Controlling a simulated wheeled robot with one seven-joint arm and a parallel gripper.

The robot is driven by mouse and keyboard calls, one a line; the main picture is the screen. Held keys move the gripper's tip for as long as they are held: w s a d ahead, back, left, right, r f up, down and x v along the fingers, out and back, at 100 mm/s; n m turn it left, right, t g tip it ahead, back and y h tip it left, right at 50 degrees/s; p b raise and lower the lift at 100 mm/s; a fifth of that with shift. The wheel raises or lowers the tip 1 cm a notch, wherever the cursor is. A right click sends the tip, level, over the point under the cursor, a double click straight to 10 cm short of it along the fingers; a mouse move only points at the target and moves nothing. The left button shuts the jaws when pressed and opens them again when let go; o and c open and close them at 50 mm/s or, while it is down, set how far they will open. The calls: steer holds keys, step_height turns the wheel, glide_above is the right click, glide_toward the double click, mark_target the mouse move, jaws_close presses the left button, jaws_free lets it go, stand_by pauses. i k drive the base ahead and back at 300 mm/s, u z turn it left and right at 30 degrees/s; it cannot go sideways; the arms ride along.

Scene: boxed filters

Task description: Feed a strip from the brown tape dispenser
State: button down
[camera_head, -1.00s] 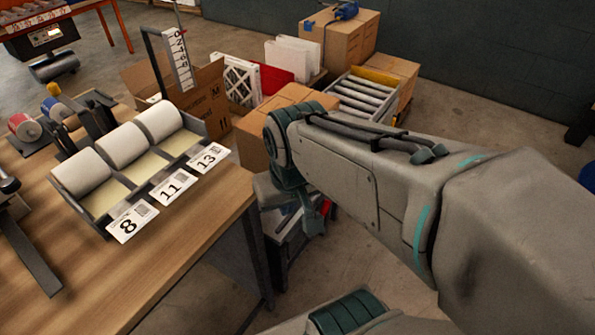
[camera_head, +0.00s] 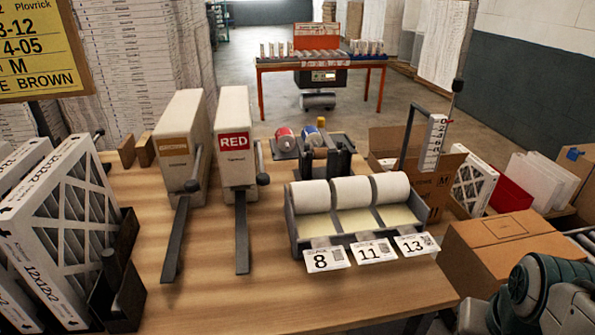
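A tall white tape dispenser with a brown label (camera_head: 181,138) stands on the left part of the wooden bench. Its lettering is too small to read. A dark lever rises at its right side, and a long dark tongue (camera_head: 175,240) reaches from its base toward me. No strip of tape is visible on this tongue. A similar white dispenser marked RED (camera_head: 235,150) stands just right of it, with its own lever and tongue. Part of my arm shows at the lower right, far from both dispensers. My gripper is out of view.
A rack of three white rolls (camera_head: 350,195) numbered 8, 11 and 13 stands right of the dispensers. Boxed filters (camera_head: 55,235) in a dark holder stand at the left. A yellow sign (camera_head: 40,50) ending in BROWN hangs upper left. The bench front between is clear.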

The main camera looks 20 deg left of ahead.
mark_target(192, 185)
steer(key=u, duration=1.8)
steer(key=k, duration=0.65)
steer(key=u, duration=0.5)
steer(key=i, duration=0.95)
steer(key=z, duration=0.65)
steer(key=i, duration=0.5)
steer(key=z, duration=0.5)
